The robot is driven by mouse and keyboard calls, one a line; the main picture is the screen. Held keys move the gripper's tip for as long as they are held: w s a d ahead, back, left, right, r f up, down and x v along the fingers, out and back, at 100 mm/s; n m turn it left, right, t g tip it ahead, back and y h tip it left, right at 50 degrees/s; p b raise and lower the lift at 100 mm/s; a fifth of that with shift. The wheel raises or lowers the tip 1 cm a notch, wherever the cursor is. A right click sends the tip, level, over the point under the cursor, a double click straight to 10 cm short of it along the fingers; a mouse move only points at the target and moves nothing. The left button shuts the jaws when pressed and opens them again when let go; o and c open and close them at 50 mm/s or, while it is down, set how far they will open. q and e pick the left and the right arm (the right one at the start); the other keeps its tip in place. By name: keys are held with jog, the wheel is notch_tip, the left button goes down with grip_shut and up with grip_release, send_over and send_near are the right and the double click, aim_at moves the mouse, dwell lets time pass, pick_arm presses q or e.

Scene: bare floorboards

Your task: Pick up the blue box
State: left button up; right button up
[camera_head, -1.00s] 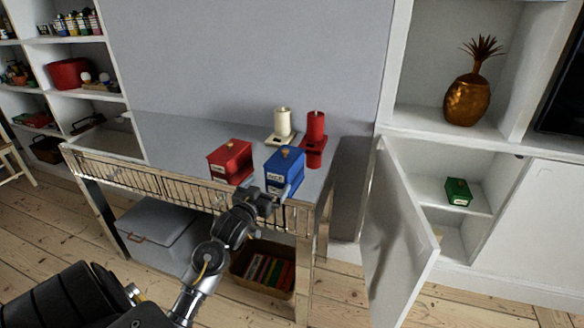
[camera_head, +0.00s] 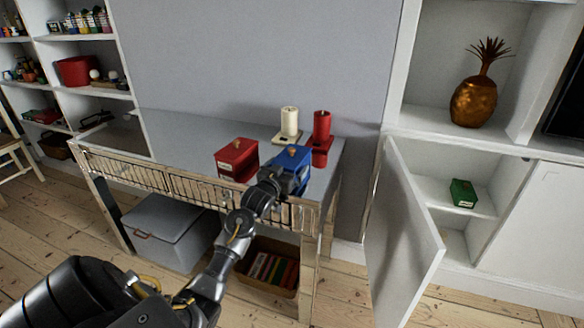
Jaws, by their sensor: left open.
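The blue box (camera_head: 292,157) stands on the right end of the grey-topped side table, close to its front edge. It has a small knob on its lid. My left gripper (camera_head: 284,180) is at the near side of the blue box and covers much of its front. It is open; its fingers overlap the box in the picture, and I cannot tell whether they touch it. My right gripper is not in view.
A red box (camera_head: 238,159) stands just left of the blue box. A red candle (camera_head: 321,136) and a white candle (camera_head: 289,123) stand behind. An open cabinet door (camera_head: 403,230) is to the right, with a green box (camera_head: 463,193) inside.

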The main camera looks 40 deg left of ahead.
pick_arm(q)
jog(key=shift+w+a, duration=0.1)
jog(key=shift+w, duration=0.25)
jog(key=shift+c, duration=0.3)
jog(key=c, duration=1)
